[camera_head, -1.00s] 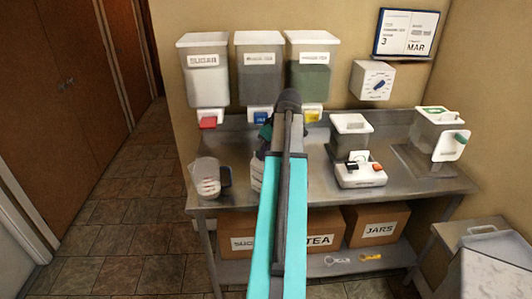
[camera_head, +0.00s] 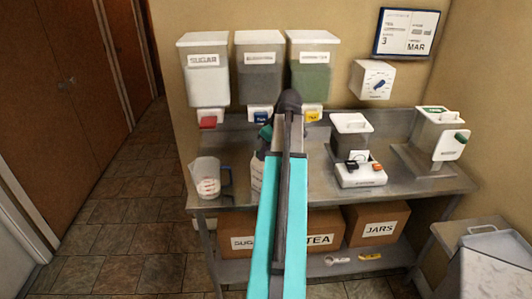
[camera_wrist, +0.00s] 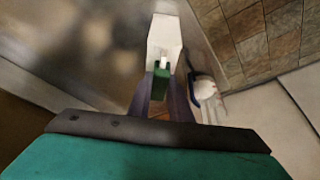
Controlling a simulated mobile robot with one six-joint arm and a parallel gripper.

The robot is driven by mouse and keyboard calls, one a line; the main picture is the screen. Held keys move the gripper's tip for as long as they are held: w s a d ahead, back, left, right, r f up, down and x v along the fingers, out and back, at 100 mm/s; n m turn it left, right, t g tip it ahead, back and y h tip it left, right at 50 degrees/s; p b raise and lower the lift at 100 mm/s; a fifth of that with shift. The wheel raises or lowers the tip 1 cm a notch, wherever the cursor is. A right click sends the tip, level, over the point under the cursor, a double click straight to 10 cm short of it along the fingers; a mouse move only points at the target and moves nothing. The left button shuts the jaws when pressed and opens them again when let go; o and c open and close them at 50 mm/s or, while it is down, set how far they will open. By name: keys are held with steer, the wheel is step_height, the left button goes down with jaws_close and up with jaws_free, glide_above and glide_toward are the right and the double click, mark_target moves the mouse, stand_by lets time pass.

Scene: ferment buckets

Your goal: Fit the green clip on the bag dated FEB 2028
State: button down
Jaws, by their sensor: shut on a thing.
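In the wrist view my gripper (camera_wrist: 161,76) is shut on the green clip (camera_wrist: 160,90), which sits between the two dark fingers. A pale bag (camera_wrist: 165,33) lies straight beyond the clip. I cannot tell whether the clip touches it. No date on the bag can be read.
A measuring jug (camera_head: 207,182) stands at the bench's left end, close to the right finger in the wrist view (camera_wrist: 204,90). A white scale (camera_head: 360,175) and a dispenser (camera_head: 441,140) stand to the right. Bins (camera_head: 259,85) hang above; boxes (camera_head: 376,226) sit below.

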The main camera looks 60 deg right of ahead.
steer(key=c, duration=1)
jaws_free()
steer(key=shift+r, duration=0.15)
steer(key=shift+r+p, duration=2.1)
steer(key=shift+r, duration=1.3)
